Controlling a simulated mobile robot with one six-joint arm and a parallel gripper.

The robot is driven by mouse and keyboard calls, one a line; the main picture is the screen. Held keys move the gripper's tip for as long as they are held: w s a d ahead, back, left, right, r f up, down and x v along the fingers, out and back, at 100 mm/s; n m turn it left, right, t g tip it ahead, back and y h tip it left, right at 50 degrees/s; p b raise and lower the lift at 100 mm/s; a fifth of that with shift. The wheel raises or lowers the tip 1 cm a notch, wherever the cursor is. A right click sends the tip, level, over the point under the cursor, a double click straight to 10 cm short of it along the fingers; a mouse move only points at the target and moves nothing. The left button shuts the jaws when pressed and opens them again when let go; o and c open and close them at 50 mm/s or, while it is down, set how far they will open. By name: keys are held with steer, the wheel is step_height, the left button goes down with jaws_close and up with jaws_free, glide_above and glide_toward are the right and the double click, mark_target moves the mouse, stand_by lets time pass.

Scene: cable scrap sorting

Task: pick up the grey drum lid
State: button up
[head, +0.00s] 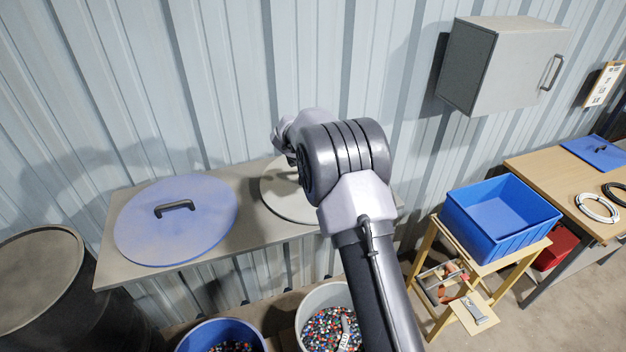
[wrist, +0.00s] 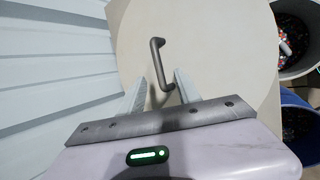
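The grey drum lid (head: 282,201) lies flat on a shelf against the wall, partly hidden behind my arm in the head view. In the wrist view the lid (wrist: 215,55) is a pale grey disc with a dark bar handle (wrist: 157,62) standing on it. My gripper (wrist: 162,78) is open over the lid. The near end of the handle shows between its two fingertips, with a gap on each side. Whether the fingers are down at the handle's height I cannot tell. In the head view the gripper is hidden by my arm.
A blue lid (head: 176,221) with a black handle lies left on the same shelf (head: 252,232). Below stand a blue drum (head: 190,338) and a grey drum (head: 306,312) of coloured granules. A wall cabinet (head: 500,65) and a blue bin (head: 500,215) are to the right.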

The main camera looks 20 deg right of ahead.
steer(key=shift+w+d+f, duration=0.15)
steer(key=shift+w+f, duration=0.1)
steer(key=shift+f, duration=0.15)
steer(key=shift+w+d+f, duration=0.1)
steer(key=shift+d+f, duration=0.15)
steer(key=shift+d, duration=0.05)
steer(key=p+x, duration=0.1)
steer(key=x, duration=0.4)
steer(key=shift+w+a+r, duration=0.1)
steer(key=shift+w, duration=0.15)
steer(key=shift+s+r, duration=0.15)
steer(key=shift+s, duration=0.05)
steer(key=shift+c, duration=0.4)
jaws_close()
